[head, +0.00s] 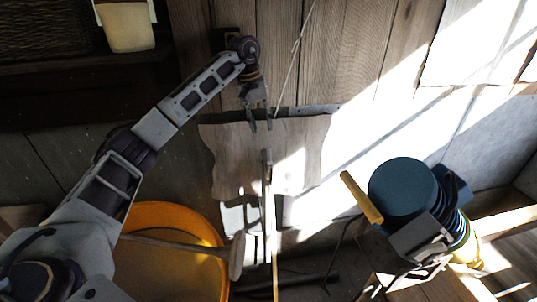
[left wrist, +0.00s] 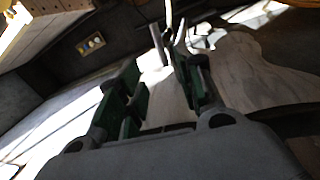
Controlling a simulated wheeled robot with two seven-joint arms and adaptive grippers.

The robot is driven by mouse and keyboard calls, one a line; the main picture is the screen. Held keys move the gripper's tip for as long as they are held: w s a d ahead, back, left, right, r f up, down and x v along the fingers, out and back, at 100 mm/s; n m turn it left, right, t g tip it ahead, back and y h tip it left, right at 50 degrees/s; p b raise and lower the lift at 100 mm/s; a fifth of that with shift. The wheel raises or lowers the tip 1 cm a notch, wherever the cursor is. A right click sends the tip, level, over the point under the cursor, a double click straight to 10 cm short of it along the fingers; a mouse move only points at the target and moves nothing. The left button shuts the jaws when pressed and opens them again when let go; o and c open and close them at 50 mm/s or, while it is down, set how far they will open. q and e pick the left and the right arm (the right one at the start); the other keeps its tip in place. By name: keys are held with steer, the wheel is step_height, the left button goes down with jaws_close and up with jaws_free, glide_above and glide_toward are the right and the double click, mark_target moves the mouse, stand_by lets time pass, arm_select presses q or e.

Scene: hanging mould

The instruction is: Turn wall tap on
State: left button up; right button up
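I cannot make out a wall tap for certain in either view. My left gripper (head: 260,126) is in front of the plank wall, fingers pointing down, just above the top of a wavy-edged wooden board. In the left wrist view, its green-padded fingers (left wrist: 165,95) are apart, with the pale board (left wrist: 255,68) beyond them and nothing clearly held. Grey metal pieces (left wrist: 157,45) show near the far end of the fingers; I cannot tell whether they belong to a tap.
An orange bucket (head: 165,218) stands below my left arm, with a wooden mallet (head: 237,256) across it. A thin upright stick (head: 267,200) stands before the board. A blue cylindrical device (head: 403,186) with a yellow handle (head: 361,198) is at right. A basket (head: 45,30) is upper left.

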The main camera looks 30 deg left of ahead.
mark_target(269, 154)
arm_select(q)
steer(key=f, duration=0.4)
steer(key=d+f, duration=0.1)
steer(key=f, duration=0.3)
steer(key=w+d+f+p, duration=0.1)
steer(key=f, duration=0.3)
steer(key=shift+w+f, duration=0.1)
steer(key=shift+f, duration=0.05)
steer(key=shift+d+f, duration=0.1)
steer(key=shift+f, duration=0.1)
arm_select(e)
steer(key=shift+s+a+r, duration=0.25)
steer(key=shift+a+r, duration=0.35)
steer(key=shift+a, duration=0.2)
steer(key=shift+d, duration=0.2)
arm_select(q)
jaws_close()
arm_select(e)
steer(key=shift+d, duration=0.15)
